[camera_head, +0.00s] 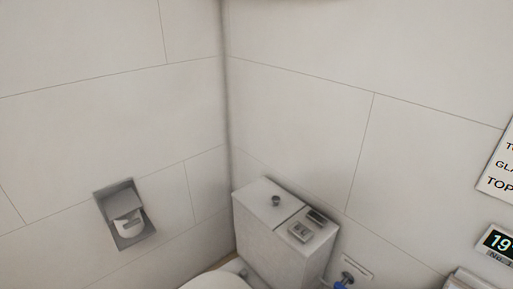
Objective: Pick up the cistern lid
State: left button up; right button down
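The cistern (264,231) stands in the corner, low in the head view, with its white body against the right wall. Its lid (259,197) lies flat on top, with a small dark round knob (276,201) near the middle. A seam crosses the top, and to the right of it is a section (317,235) carrying small grey items (300,232). I cannot tell whether this section is part of the same lid. Neither of my grippers is in view.
A white toilet lid or seat (222,281) shows at the bottom edge, in front of the cistern. A paper holder (125,214) is set in the left wall. A blue-handled fitting (344,281) is right of the cistern. A digital display (497,243) hangs at far right.

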aim_at(271, 204)
jog(key=u, duration=2.05)
jog(key=k, duration=0.4)
jog(key=z, duration=0.95)
